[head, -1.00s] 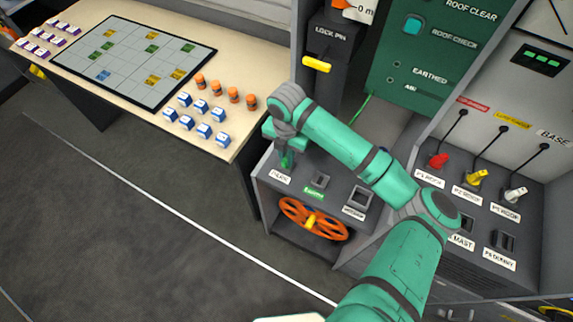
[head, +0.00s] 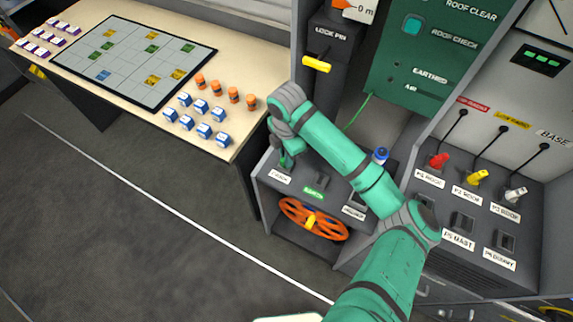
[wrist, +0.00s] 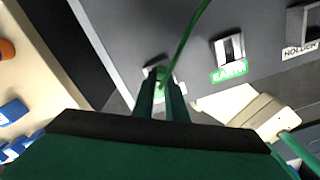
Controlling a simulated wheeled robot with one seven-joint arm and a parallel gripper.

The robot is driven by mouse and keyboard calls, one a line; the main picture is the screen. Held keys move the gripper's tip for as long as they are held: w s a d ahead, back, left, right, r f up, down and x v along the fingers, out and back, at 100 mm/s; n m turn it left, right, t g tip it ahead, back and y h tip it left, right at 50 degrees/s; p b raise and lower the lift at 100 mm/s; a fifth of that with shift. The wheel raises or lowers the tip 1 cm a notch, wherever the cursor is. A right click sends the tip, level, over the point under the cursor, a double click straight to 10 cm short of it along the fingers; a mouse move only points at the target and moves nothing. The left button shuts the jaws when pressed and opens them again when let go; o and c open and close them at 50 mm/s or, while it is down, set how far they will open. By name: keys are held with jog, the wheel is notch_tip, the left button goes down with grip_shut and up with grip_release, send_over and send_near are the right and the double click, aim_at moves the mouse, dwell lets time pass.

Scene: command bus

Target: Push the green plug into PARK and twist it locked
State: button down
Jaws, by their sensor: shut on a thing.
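The green plug (wrist: 162,78) is between my gripper's fingertips (wrist: 162,92) in the wrist view, with its green cable (wrist: 188,45) running up and away. My gripper (head: 285,160) is shut on it and points down at the PARK socket (wrist: 152,71) at the left end of the grey console. The plug's tip is at the socket mouth; how deep it sits and whether it is turned are hidden by the fingers. The PARK label (head: 280,177) shows just in front of the gripper in the head view.
The EARTH socket (wrist: 230,47) and the HOLDER socket (wrist: 304,20) lie right of PARK. An orange handwheel (head: 312,219) is below. A blue-topped item (head: 380,155) stands behind my forearm. The wooden table (head: 240,133) with blue blocks is close on the left.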

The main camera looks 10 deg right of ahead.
jog(key=shift+f+m, duration=0.1)
jog(key=shift+m, duration=0.9)
jog(key=shift+m, duration=1)
jog(key=c, duration=1.7)
grip_release()
notch_tip(320, 180, up, 11)
jog(key=shift+f, duration=0.1)
